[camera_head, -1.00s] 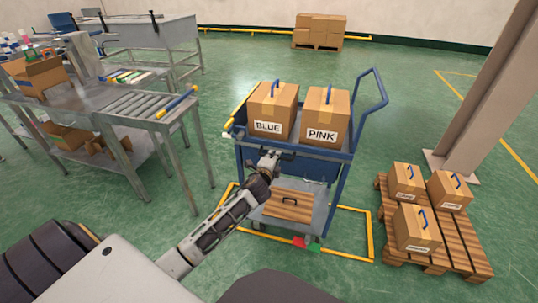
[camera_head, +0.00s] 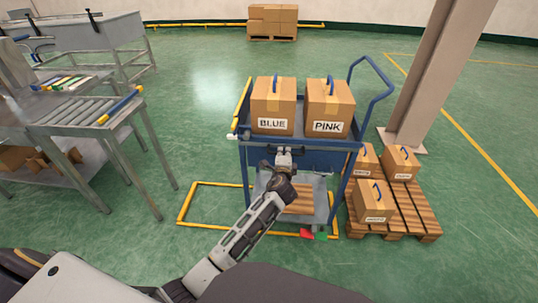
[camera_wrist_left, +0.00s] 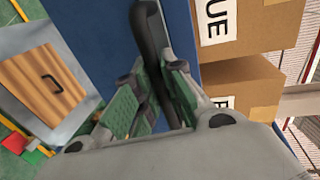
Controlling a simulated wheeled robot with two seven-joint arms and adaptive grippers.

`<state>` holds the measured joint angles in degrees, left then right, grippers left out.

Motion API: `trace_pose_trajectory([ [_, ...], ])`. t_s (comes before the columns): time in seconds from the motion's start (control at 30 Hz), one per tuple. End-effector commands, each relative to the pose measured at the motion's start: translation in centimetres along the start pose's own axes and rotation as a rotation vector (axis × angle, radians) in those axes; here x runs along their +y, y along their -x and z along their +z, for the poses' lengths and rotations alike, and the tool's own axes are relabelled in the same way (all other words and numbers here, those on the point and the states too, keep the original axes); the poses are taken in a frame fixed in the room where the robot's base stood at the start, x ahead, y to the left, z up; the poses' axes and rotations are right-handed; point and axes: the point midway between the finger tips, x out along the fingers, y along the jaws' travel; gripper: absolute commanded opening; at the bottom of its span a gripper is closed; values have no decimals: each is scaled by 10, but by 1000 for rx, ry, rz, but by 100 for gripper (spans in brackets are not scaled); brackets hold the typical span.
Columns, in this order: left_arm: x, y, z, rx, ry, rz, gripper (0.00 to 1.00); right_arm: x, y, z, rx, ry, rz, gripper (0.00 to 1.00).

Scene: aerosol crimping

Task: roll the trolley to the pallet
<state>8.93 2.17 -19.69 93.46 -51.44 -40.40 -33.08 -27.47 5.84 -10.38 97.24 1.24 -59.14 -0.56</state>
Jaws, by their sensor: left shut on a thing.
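The blue trolley (camera_head: 300,142) stands in the middle of the head view. It carries two cartons on its top shelf, one marked BLUE (camera_head: 273,106) and one marked PINK (camera_head: 329,108). My left gripper (camera_head: 283,158) is at the trolley's near side, just below the top shelf. In the left wrist view its fingers (camera_wrist_left: 152,97) are shut on a black handle (camera_wrist_left: 152,50) on the blue panel. The wooden pallet (camera_head: 400,218) is on the right, close beside the trolley, with several cartons on it; the trolley partly hides one. My right gripper is out of view.
A yellow floor frame (camera_head: 187,205) lies under and left of the trolley. A roller table (camera_head: 88,112) stands at left. A pillar (camera_head: 428,85) rises behind the pallet. Stacked boxes (camera_head: 272,18) stand at the far wall. The floor behind the trolley is clear.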

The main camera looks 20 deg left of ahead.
Motion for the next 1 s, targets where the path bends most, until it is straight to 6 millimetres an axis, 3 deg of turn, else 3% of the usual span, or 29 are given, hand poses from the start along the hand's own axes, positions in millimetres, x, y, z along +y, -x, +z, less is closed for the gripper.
trace_pose_trajectory([
  [0.23,3,0,-30,-1,0,4,0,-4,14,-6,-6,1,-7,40],
  [0.7,2,0,-37,2,0,4,0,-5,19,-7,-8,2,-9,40],
  [0.73,2,0,-37,2,0,4,14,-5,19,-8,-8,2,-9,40],
  [0.87,2,0,-36,1,0,3,30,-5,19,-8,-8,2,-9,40],
  [1.0,1,0,-35,-1,0,2,34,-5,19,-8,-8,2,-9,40],
])
